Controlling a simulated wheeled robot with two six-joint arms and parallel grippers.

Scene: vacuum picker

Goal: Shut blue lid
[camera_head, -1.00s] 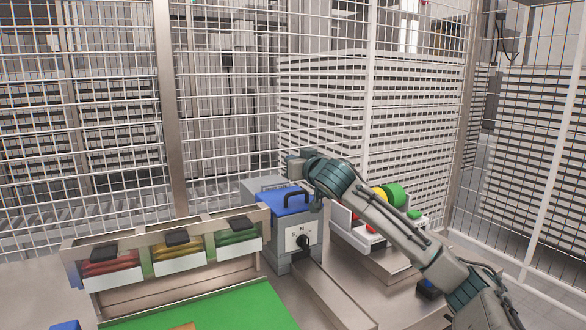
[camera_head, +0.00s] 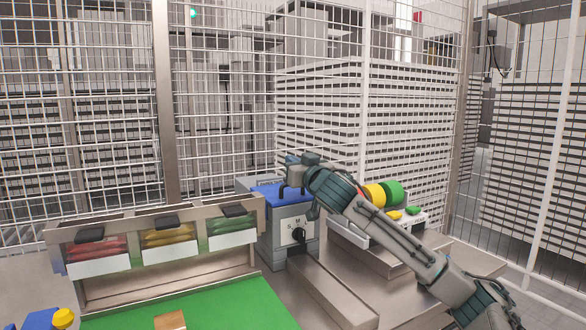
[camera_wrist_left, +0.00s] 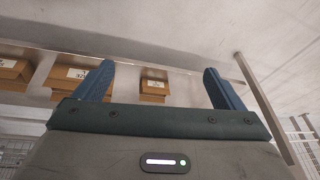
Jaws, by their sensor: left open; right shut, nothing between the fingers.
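The blue lid (camera_head: 266,193) is on top of a grey box (camera_head: 297,222) with a black knob on its front, right of the middle of the head view. The lid looks close to level with the box top; its far edge is hard to make out. My right gripper (camera_head: 290,188) is shut and empty, over the lid at its black handle. The wrist hides most of the handle, so I cannot tell whether they touch. My left gripper is open and empty in the left wrist view (camera_wrist_left: 158,80), with its blue fingers wide apart.
A rack with red, yellow and green packets (camera_head: 164,237) stands left of the box, behind a green mat (camera_head: 225,305). Red, yellow and green round parts (camera_head: 391,192) lie to the right. A metal chute (camera_head: 335,290) runs forward from the box. A wire fence closes the back.

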